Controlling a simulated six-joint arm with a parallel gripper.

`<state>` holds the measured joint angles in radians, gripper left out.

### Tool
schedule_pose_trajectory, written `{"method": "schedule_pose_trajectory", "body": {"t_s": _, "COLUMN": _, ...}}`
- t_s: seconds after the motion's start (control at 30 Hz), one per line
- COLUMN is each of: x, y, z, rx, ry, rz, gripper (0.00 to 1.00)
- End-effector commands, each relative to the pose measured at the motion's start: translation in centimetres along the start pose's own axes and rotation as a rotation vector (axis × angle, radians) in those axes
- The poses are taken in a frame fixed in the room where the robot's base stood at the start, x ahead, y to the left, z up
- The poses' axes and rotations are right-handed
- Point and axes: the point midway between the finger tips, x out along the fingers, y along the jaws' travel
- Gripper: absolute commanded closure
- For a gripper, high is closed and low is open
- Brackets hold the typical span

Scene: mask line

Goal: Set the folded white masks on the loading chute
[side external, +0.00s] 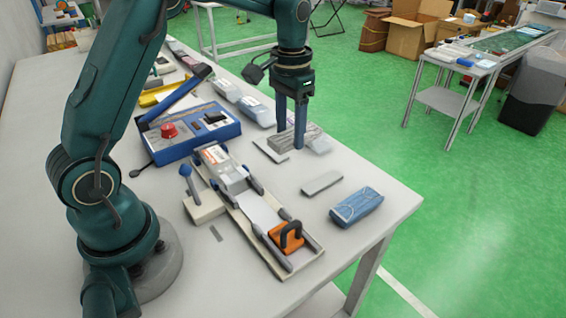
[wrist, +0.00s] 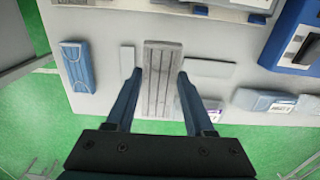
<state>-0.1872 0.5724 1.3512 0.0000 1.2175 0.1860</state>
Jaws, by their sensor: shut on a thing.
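The folded masks (side external: 311,131) appear as a pale grey, pleated, oblong bundle at the far right part of the table. In the wrist view the bundle (wrist: 162,88) lies lengthwise between my fingers. My gripper (side external: 290,138) points straight down and is shut on this bundle; the wrist view shows one fingertip of the gripper (wrist: 160,74) at each long side. I cannot tell whether the bundle touches the table. The loading chute (side external: 243,205) is a long pale channel with side rails, nearer the camera. A whitish pack lies at its far end and an orange pusher (side external: 287,237) stands at its near end.
A blue folded bundle (side external: 356,207) lies near the table's right edge. Flat grey plates (side external: 322,183) (wrist: 210,68) flank the held bundle. A blue control box (side external: 195,133) with a red button stands left of it. Wrapped packs (side external: 257,110) lie behind.

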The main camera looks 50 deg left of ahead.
Motion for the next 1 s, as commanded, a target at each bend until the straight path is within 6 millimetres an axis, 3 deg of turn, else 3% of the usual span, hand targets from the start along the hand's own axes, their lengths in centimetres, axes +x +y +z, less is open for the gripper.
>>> {"method": "schedule_pose_trajectory", "body": {"t_s": 0.2, "x": -2.1, "y": -3.2, "z": 1.4, "rx": -0.003, "ry": 0.001, "rz": 0.000, "gripper": 0.98}}
{"method": "schedule_pose_trajectory", "body": {"t_s": 0.47, "x": -2.8, "y": -4.5, "z": 1.8, "rx": 0.111, "ry": 0.010, "rz": -0.004, "gripper": 0.98}}
{"method": "schedule_pose_trajectory", "body": {"t_s": 0.67, "x": -1.5, "y": -3.7, "z": 2.9, "rx": 0.461, "ry": 0.001, "rz": 0.000, "gripper": 0.98}}
{"method": "schedule_pose_trajectory", "body": {"t_s": 1.0, "x": 0.0, "y": 0.4, "z": 7.4, "rx": 1.224, "ry": -0.006, "rz": 0.008, "gripper": 0.98}}
